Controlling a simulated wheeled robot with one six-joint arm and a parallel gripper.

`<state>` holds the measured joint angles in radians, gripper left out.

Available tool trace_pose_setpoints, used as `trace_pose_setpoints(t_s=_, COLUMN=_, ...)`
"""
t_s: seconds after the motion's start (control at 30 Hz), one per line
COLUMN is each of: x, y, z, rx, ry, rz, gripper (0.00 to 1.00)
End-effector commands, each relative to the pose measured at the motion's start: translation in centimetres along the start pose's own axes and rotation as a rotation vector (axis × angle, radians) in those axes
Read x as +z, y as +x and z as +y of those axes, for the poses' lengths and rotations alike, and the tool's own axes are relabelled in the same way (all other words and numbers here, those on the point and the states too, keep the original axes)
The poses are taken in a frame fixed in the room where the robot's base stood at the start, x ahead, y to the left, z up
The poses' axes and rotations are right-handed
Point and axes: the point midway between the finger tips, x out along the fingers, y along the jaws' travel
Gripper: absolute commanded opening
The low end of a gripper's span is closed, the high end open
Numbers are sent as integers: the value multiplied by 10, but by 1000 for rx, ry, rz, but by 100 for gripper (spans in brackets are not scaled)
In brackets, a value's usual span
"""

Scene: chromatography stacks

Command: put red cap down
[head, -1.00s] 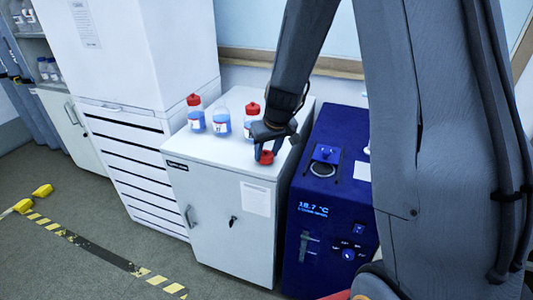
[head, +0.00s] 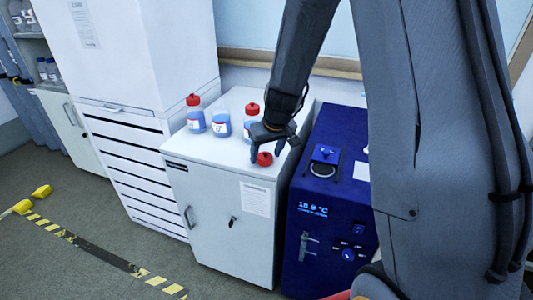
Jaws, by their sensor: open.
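The red cap (head: 265,159) lies on the white top of the low cabinet (head: 205,152), near its front right edge. My gripper (head: 266,152) is open and is right at the cap, just above and around it. Whether a finger still touches the cap I cannot tell. Behind, on the same top, stand a red-capped bottle (head: 195,121) at the left, a bottle without a cap (head: 221,125) in the middle, and another red-capped bottle (head: 251,112) at the right, partly hidden by my gripper. All three hold blue liquid.
A dark blue device (head: 325,190) with a lit temperature display stands right of the cabinet, across a narrow gap. A tall white unit with drawers (head: 140,150) stands at the left. The front left of the cabinet top is clear.

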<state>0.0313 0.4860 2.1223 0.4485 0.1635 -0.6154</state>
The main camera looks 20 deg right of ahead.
Motion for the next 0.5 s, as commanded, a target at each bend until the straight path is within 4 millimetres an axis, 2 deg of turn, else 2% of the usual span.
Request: trace_pose_setpoints(t_s=0.5, x=-1, y=-85, z=0, rx=1, ry=0, rz=4, gripper=58)
